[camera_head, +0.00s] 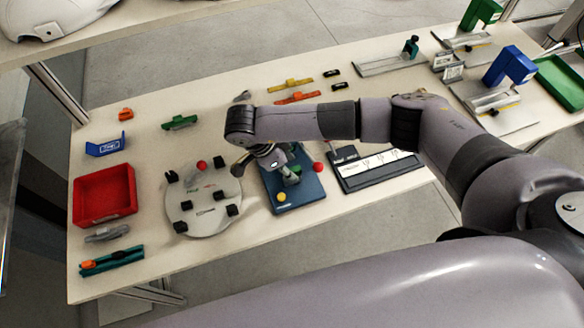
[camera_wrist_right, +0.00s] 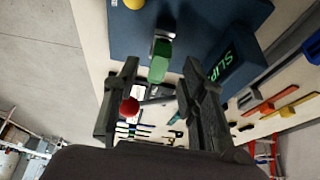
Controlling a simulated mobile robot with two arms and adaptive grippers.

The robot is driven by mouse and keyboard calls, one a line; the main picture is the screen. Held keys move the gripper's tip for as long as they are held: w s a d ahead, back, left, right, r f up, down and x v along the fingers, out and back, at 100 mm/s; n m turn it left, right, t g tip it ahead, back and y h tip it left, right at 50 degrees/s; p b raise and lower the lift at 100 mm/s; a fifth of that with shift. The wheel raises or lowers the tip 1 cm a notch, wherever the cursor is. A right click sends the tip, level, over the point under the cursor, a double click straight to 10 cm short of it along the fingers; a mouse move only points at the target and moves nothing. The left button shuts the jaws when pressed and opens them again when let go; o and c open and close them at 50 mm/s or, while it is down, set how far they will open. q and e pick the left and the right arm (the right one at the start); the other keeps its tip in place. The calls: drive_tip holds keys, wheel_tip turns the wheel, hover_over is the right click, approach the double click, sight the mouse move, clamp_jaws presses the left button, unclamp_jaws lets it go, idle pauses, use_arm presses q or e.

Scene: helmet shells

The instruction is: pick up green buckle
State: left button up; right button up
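My right gripper (camera_head: 283,164) hangs over the blue fixture (camera_head: 306,190), its fingers pointing down. In the right wrist view my gripper (camera_wrist_right: 160,80) is open, with nothing held between its two dark fingers. A green piece (camera_wrist_right: 160,62) shows just beyond the fingertips, on a metal part of the blue fixture (camera_wrist_right: 203,16). In the head view the green piece (camera_head: 292,180) is partly hidden by the gripper. I cannot tell whether it is the buckle. Another green part (camera_head: 180,122) lies on the table at the left. My left gripper is not in view.
A red-knobbed lever (camera_head: 318,167) stands beside the gripper. A round grey plate (camera_head: 200,222) with black blocks lies to the left, near a red tray (camera_head: 104,196). A black-and-white panel (camera_head: 375,168) lies to the right. Orange and yellow strips lie behind.

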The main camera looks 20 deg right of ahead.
sight(292, 170)
drive_tip(key=shift+p+x, duration=0.35)
drive_tip(key=shift+x, duration=1.2)
drive_tip(key=shift+s+d, duration=0.1)
drive_tip(key=shift+c, duration=0.2)
clamp_jaws()
drive_tip(key=shift+r, duration=0.1)
